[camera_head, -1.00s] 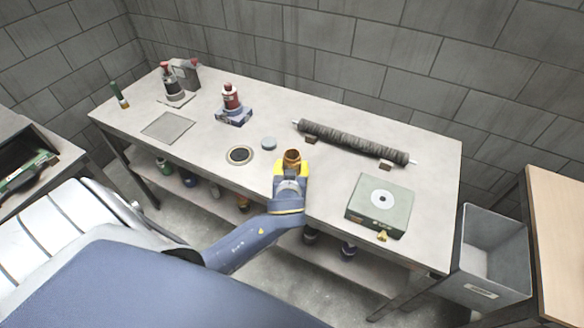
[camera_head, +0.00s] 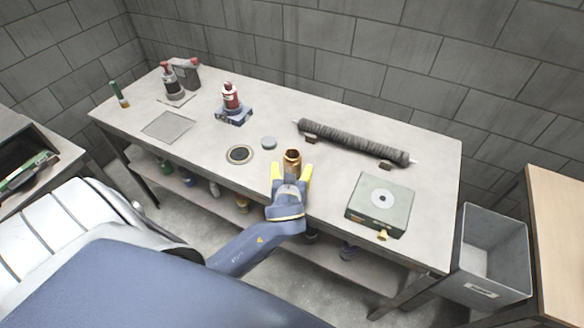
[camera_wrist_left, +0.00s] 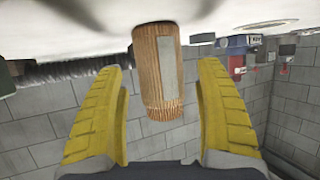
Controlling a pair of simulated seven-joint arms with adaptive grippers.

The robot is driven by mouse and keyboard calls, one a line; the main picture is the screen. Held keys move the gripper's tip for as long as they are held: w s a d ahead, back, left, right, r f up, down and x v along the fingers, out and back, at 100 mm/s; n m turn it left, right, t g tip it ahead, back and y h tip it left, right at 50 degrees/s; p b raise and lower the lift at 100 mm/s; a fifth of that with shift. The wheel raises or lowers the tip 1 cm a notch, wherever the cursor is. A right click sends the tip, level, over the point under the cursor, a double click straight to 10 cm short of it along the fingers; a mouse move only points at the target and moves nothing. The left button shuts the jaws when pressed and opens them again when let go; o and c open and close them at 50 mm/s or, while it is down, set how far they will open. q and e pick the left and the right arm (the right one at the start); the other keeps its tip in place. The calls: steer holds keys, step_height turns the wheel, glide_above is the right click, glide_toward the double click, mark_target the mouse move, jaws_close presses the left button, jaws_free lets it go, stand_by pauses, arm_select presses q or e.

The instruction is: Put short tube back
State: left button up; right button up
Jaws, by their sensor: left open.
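The short tube (camera_head: 292,158) is copper-brown and stands upright on the workbench near its front edge. In the left wrist view, which is upside down, the tube (camera_wrist_left: 158,75) has ribbed sides and a pale label, and it stands beyond and between the finger lines. My left gripper (camera_head: 291,171) is open, with its two yellow fingers apart on the near side of the tube. In the left wrist view the gripper (camera_wrist_left: 162,66) shows clear gaps on both sides of the tube. My right gripper is not in view.
The workbench (camera_head: 330,178) holds a round dark-centred ring (camera_head: 239,155), a grey disc (camera_head: 269,143), a long mesh roll (camera_head: 352,142) on blocks and a green box (camera_head: 380,204). A red bottle (camera_head: 231,97) stands farther back. A grey bin (camera_head: 493,250) is at the right.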

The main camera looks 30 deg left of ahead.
arm_select(q)
steer(key=v, duration=0.9)
steer(key=shift+s, duration=0.15)
steer(key=shift+d+r, duration=0.1)
steer(key=s+f+m+g+h, duration=0.2)
steer(key=s+f+m+g, duration=0.3)
steer(key=f, duration=1)
steer(key=s+d+f+m+h, duration=0.1)
steer(key=s+f+m, duration=0.2)
steer(key=s+f, duration=0.85)
steer(key=s+f+m+g+h, duration=0.2)
steer(key=f+m+g, duration=0.15)
steer(key=f, duration=1.55)
steer(key=s+f+n+g+h, duration=0.1)
steer(key=s+f+n+g, duration=0.1)
steer(key=s+f, duration=1.4)
steer(key=s, duration=0.4)
steer(key=shift+f, duration=0.4)
